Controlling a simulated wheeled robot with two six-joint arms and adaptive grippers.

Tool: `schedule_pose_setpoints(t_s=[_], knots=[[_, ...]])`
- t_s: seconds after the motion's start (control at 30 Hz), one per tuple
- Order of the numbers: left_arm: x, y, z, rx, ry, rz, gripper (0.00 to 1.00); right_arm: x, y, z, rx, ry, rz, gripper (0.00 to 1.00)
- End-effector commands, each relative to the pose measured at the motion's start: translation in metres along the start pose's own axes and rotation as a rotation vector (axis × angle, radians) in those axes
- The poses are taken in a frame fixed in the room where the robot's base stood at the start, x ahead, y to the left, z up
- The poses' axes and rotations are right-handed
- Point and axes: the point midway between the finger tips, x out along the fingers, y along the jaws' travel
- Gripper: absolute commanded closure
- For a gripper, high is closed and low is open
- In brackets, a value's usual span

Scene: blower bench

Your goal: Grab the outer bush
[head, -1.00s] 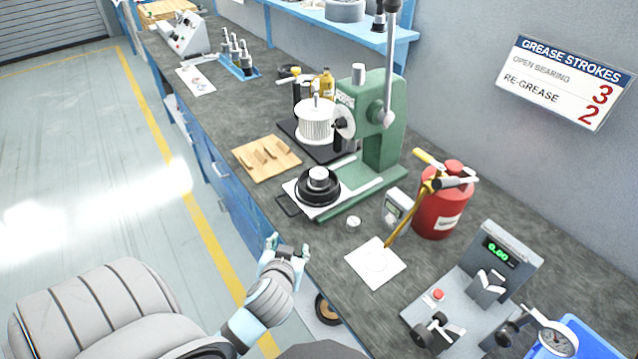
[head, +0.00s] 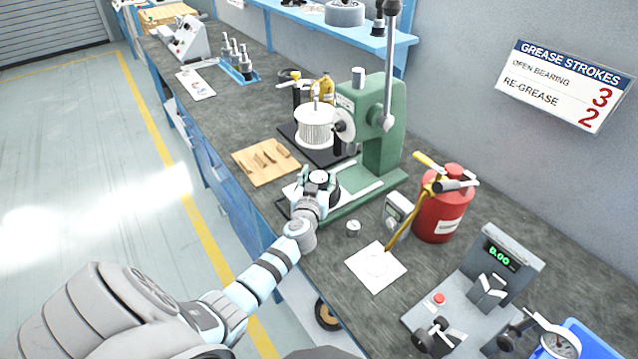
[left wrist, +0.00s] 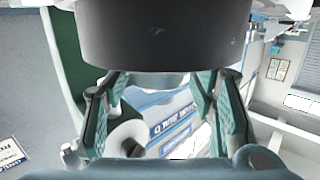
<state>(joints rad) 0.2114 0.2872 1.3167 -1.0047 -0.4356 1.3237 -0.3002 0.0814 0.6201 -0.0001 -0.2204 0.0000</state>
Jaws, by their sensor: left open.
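A dark round part with a silver top (head: 318,177), which looks like the outer bush, sits on the light plate at the base of the green press (head: 382,135). In the left wrist view its dark cylindrical wall (left wrist: 160,38) fills the top, just beyond my fingertips. My left gripper (head: 317,186) is open at this part, with a finger on either side of the silver top in the head view. In the left wrist view the open fingers (left wrist: 165,78) stand apart below the dark wall; I cannot tell whether they touch it. My arm hides the part's near side.
A wooden board (head: 266,160) lies left of the press, and a white ribbed cylinder (head: 316,127) stands on a black plate behind. Bare bench lies beyond the board.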

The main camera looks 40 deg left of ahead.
Motion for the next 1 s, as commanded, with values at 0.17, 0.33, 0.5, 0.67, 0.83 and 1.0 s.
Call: schedule_pose_setpoints(t_s=[0.17,0.33,0.5,0.67,0.83,1.0], knots=[[0.008,0.000,0.001,-0.001,-0.002,0.001,0.49,0.002,-0.001,0.000,0.001,0.000,-0.001,0.60],[0.007,0.000,0.000,-0.001,-0.001,0.001,0.62,0.001,-0.002,0.000,0.001,0.000,-0.003,0.60],[0.007,0.000,0.000,-0.001,-0.001,0.001,0.89,0.001,-0.002,0.000,0.001,0.000,-0.003,0.60],[0.007,0.000,0.000,-0.001,0.000,0.001,0.96,0.001,-0.002,0.000,0.001,0.000,-0.003,0.60],[0.006,0.000,-0.009,-0.001,0.001,0.001,0.96,-0.005,-0.002,-0.001,0.001,0.000,-0.003,0.60],[0.000,0.000,-0.053,-0.002,0.003,0.001,0.97,-0.030,0.000,-0.003,0.001,0.000,-0.003,0.60]])
